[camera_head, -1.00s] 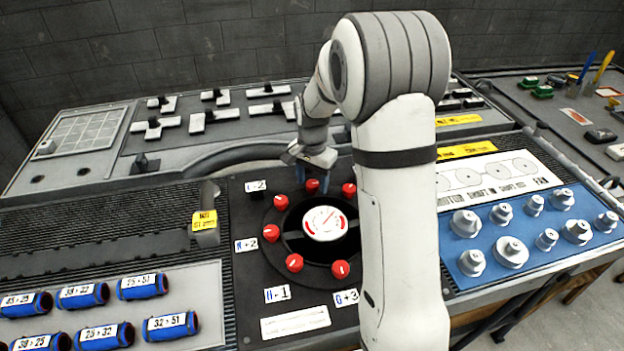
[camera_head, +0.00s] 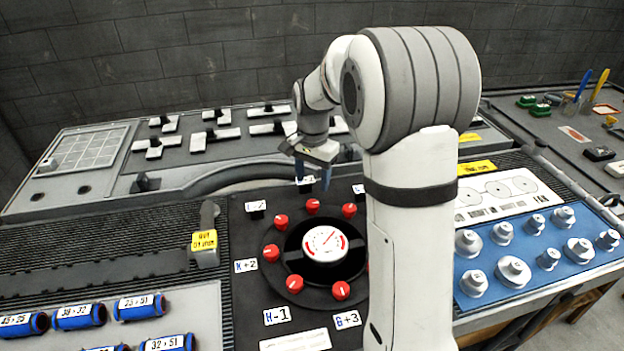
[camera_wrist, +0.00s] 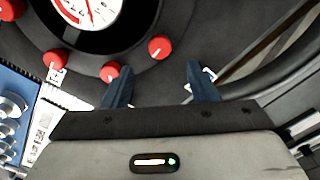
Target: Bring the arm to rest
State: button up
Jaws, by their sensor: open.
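My gripper (camera_head: 313,176) is open and empty, with its blue fingers spread above the far edge of the black dial panel. In the wrist view the two fingers of my gripper (camera_wrist: 161,88) stand apart with nothing between them. The panel carries a round gauge (camera_head: 325,244) with a white face, ringed by several red knobs such as the front one (camera_head: 340,291). In the wrist view, a red knob (camera_wrist: 160,46) lies beyond the fingers, apart from them. My arm hides the right part of the panel.
Blue labelled cylinders (camera_head: 140,307) lie at front left. A lever with a yellow tag (camera_head: 204,240) stands left of the dial. Grey knobs on a blue plate (camera_head: 487,292) are at right. White T-shaped and straight pieces (camera_head: 214,138) lie behind. The air above the panels is free.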

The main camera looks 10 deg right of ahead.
jog(key=s+r+n+t, duration=0.1)
jog(key=s+n, duration=0.3)
jog(key=s, duration=0.9)
jog(key=s+r+n+t+p, duration=0.1)
jog(key=s+r+n, duration=0.3)
jog(key=s, duration=0.8)
jog(key=shift+s+r+n+t, duration=0.15)
jog(key=shift+s+n+t, duration=0.2)
jog(key=shift+n, duration=0.25)
jog(key=shift+a, duration=0.15)
